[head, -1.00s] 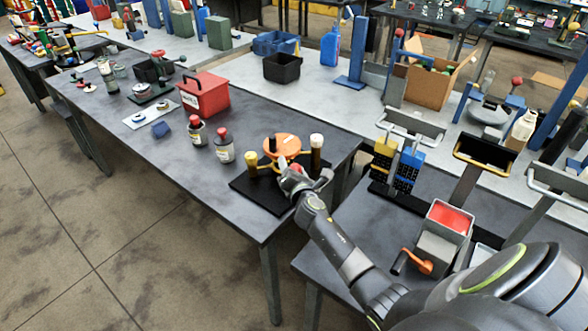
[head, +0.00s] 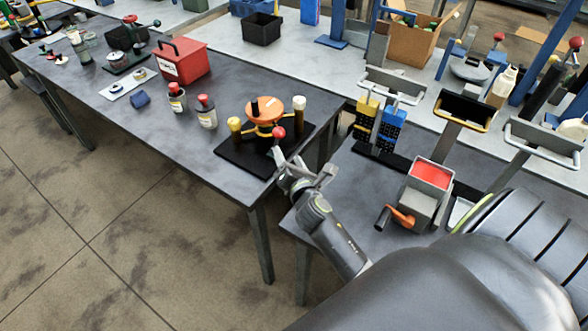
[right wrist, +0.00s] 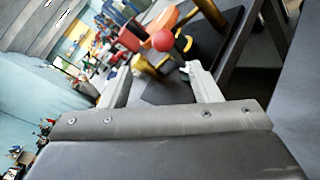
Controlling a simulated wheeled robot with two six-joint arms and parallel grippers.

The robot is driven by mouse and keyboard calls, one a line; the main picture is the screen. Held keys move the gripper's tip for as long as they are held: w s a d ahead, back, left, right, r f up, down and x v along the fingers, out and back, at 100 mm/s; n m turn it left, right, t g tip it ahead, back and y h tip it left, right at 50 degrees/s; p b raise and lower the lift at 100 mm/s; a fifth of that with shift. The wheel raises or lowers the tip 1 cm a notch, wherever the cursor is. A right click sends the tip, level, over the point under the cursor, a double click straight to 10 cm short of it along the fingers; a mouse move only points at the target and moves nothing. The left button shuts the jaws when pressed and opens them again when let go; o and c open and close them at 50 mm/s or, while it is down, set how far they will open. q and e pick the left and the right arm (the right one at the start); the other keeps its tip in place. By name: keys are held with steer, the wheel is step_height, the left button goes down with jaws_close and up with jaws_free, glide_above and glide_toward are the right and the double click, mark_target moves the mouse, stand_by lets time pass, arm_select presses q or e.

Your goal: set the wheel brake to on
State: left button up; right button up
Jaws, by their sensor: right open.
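The wheel device stands on a black base (head: 232,158) near the front right corner of the dark table. It has an orange wheel (head: 266,113) and a lever tipped with a red ball (head: 279,132). The lever stands on the near side of the wheel. My right gripper (head: 303,165) is open and empty, just in front of the red ball and apart from it. In the right wrist view the red ball (right wrist: 162,40) shows beyond and between the two fingers, with the orange wheel (right wrist: 160,20) behind it. The left gripper is not in view.
A yellow-topped post (head: 234,125) and a white-topped brown post (head: 299,106) flank the wheel. Two red-capped bottles (head: 206,112) and a red box (head: 182,63) stand further left. A grey box with an orange crank (head: 403,217) stands on the right table.

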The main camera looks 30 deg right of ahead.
steer(key=shift+v, duration=2.4)
steer(key=shift+w, duration=0.1)
